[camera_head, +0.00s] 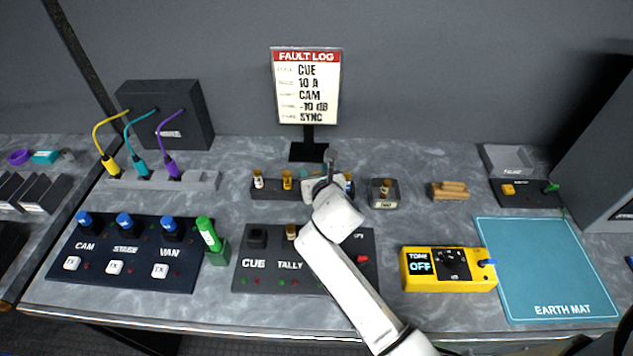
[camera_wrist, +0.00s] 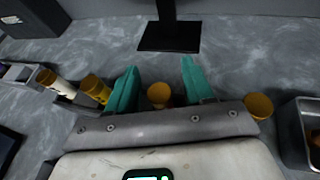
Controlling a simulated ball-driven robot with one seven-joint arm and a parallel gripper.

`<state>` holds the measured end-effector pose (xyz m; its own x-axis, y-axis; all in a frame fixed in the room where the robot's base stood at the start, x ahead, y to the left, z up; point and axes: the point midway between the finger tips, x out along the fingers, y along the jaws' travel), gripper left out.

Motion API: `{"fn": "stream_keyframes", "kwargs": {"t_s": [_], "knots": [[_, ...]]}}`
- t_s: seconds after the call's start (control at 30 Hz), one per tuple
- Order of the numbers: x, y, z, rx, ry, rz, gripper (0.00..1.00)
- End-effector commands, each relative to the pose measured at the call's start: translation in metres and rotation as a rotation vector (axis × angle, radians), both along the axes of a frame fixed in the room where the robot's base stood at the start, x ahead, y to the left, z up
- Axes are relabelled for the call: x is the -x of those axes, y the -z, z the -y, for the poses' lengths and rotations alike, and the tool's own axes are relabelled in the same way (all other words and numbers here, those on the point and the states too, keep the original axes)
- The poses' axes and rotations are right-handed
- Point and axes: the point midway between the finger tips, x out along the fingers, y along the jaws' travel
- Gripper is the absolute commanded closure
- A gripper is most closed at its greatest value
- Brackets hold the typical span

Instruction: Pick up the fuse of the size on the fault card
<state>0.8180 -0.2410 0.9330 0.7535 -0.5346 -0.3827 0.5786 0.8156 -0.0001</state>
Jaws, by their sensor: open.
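The fault card (camera_head: 307,87) stands at the back and reads CUE, 10 A, CAM, -10 dB, SYNC. A dark fuse rack (camera_head: 268,194) below it holds upright fuses with brass-coloured ends. A white fuse (camera_head: 258,180) and a yellow fuse (camera_head: 287,181) stand at its left, and a blue fuse (camera_head: 349,184) at its right. My gripper (camera_head: 318,176) is over the rack, open. In the wrist view its teal fingers (camera_wrist: 160,78) stand either side of one fuse (camera_wrist: 159,96), with gaps. That fuse's body colour and size marking are hidden.
A small grey bin (camera_head: 384,204) with a fuse inside stands right of the rack. The CUE/TALLY panel (camera_head: 262,277) lies in front, with a fuse (camera_head: 292,232) in its TALLY position. The card's dark foot (camera_wrist: 168,37) is just behind the rack.

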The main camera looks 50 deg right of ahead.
Motion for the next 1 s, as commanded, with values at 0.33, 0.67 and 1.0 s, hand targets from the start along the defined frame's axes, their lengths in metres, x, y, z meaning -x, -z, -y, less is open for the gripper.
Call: {"fn": "stream_keyframes", "kwargs": {"t_s": [0.33, 0.67, 1.0], "knots": [[0.0003, -0.0001, -0.0003, 0.0, 0.0, 0.0, 0.69], [0.0004, 0.0, -0.0003, 0.0, 0.0, 0.0, 1.0], [0.0002, -0.0024, -0.0004, 0.001, 0.0, 0.001, 1.0]]}}
